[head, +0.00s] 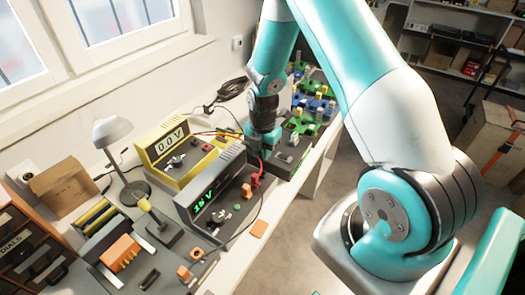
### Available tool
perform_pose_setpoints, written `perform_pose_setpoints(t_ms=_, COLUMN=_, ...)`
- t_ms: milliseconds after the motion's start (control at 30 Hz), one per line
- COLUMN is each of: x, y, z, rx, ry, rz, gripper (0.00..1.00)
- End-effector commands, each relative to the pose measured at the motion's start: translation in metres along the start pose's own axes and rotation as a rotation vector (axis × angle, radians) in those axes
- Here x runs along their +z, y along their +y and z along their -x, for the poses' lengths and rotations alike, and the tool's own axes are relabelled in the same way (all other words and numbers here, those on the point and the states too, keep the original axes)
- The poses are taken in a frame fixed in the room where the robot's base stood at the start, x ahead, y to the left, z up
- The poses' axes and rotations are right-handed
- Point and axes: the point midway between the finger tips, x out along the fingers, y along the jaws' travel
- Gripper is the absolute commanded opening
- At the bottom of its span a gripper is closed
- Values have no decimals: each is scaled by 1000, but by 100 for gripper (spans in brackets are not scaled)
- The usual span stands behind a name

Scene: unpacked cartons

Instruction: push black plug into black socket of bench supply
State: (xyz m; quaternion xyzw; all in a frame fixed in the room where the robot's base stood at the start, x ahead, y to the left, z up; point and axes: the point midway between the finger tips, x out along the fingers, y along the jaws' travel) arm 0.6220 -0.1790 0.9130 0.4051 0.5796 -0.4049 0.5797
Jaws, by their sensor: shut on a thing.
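The grey bench supply (212,197) stands on the bench with a lit green display on its slanted front. My gripper (264,154) points down at the far right end of the supply, close beside its casing. It is shut on a small dark thing that looks like the black plug, mostly hidden by the fingers. I cannot tell whether it touches the supply. The black socket cannot be made out at this size. A red plug or lead (257,178) shows just below my gripper. A thin dark lead curves over the supply's right side.
A yellow meter (172,147) reading 0.0 V stands behind the supply. A grey lamp (120,142), a cardboard box (64,187) and orange parts (120,254) stand to the left. Green and blue boards (311,103) lie beyond my gripper. The bench's front edge runs close by.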

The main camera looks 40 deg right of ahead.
Motion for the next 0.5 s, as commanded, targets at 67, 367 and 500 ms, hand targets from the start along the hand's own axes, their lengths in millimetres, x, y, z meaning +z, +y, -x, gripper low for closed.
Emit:
perform_pose_setpoints(t_ms=67, x=0, y=0, z=-4, rx=0, ry=0, rz=0, gripper=0)
perform_pose_setpoints(t_ms=367, x=0, y=0, z=-30, rx=-1, ry=1, rz=-2, gripper=0)
perform_pose_setpoints(t_ms=500, x=0, y=0, z=-44, rx=-1, ry=1, rz=-2, gripper=0)
